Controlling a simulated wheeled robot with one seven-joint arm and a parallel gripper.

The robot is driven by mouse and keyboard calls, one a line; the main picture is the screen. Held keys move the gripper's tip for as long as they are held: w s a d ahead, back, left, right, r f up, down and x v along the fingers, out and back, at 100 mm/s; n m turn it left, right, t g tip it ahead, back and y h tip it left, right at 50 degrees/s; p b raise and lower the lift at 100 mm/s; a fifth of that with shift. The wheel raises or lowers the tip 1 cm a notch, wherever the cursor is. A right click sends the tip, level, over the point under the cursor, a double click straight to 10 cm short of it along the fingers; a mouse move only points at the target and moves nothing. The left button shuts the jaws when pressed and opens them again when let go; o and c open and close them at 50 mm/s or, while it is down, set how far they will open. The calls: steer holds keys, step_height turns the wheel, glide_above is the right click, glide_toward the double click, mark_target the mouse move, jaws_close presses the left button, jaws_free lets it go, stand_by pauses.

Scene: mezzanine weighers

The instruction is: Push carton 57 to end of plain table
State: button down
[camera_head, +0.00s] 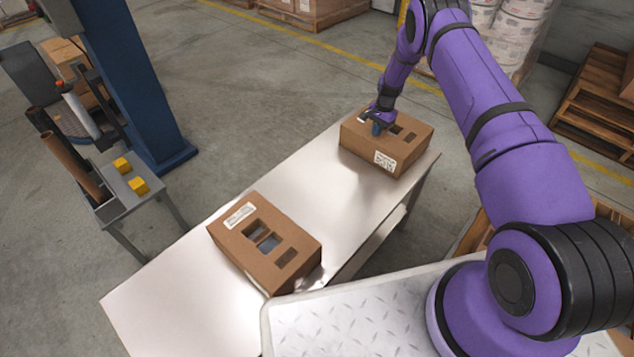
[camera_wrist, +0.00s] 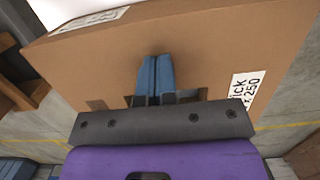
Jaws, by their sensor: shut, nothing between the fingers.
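Two brown cartons stand on the long pale plain table (camera_head: 315,185). The far carton (camera_head: 358,146) sits near the table's far end and has a white label on its near side. The near carton (camera_head: 228,240) has two open cut-outs and a white label on top. I cannot read the number 57 on either one. My gripper (camera_head: 376,129) is at the far carton's top, by its cut-outs. In the wrist view, the blue fingers (camera_wrist: 155,78) are together with nothing between them, against or just above a brown carton face (camera_wrist: 220,60); I cannot tell if they touch.
A blue column (camera_head: 135,80) and a small grey stand (camera_head: 118,195) with two yellow blocks are left of the table. Wooden pallets (camera_head: 600,105) are at the right. The table top is clear between the cartons and at its near left end.

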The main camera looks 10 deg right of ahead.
steer(key=shift+s+d+f, duration=0.2)
steer(key=shift+s+f, duration=0.1)
steer(key=shift+f, duration=0.1)
steer(key=shift+w+r, duration=0.25)
steer(key=shift+r, duration=0.95)
step_height(320, 180, up, 9)
steer(key=w+d, duration=0.1)
steer(key=shift+d, duration=0.15)
